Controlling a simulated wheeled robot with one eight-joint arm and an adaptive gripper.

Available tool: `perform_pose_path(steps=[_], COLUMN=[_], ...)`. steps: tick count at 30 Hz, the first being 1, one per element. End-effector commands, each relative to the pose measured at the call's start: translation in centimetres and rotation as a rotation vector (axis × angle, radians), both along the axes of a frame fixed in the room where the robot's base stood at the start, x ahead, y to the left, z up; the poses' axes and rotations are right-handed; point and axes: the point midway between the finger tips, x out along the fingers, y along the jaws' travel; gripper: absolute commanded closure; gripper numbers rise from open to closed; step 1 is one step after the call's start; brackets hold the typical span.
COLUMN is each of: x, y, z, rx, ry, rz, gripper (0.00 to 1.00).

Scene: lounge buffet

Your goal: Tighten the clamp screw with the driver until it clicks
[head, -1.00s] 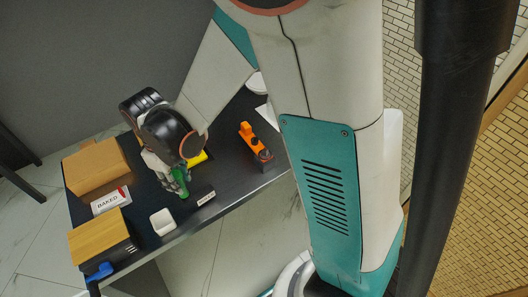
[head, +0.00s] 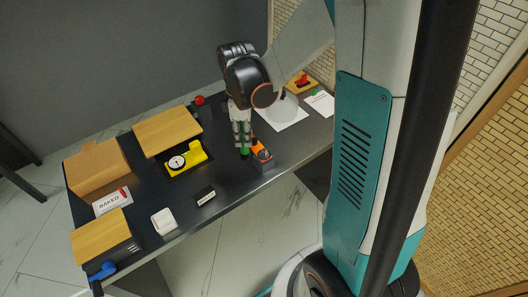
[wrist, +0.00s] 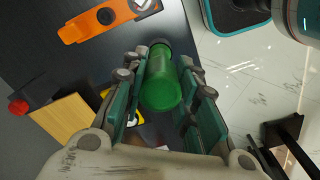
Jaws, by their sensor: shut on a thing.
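My gripper (head: 242,138) is shut on the green driver (head: 244,152), its fingers pointing down over the table. In the wrist view the driver's green handle (wrist: 161,82) lies between the two finger pads, with a dark end beyond it. An orange piece on a grey block, which looks like the clamp (head: 261,152), is just right of the driver in the head view. In the wrist view the orange clamp (wrist: 88,24) is at the upper left, apart from the driver, with a dark round hole. I cannot make out the screw for certain.
A yellow dial device (head: 187,158) sits left of the gripper, with a small black block (head: 204,194) in front. Wooden-topped boxes (head: 166,131) stand left and behind. A white sheet (head: 291,121) lies to the right. The table's front edge (head: 291,167) is close to the clamp.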

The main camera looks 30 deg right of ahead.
Motion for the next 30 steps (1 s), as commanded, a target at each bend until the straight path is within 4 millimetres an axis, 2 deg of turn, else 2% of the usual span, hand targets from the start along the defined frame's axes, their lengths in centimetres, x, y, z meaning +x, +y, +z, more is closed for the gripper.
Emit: perform_pose_path(steps=[3,11,13,18,30], x=[0.1,0.5,0.5,0.5,0.5], y=[-2.8,-7.9,-7.5,-7.5,-7.5], z=[0.5,1.2,-0.2,-1.4,-1.7], rx=[0.0,0.0,0.0,0.0,0.0], ry=[0.0,0.0,0.0,0.0,0.0], rz=[0.029,0.101,0.103,0.102,0.101], gripper=[1.0,1.0,1.0,1.0,1.0])
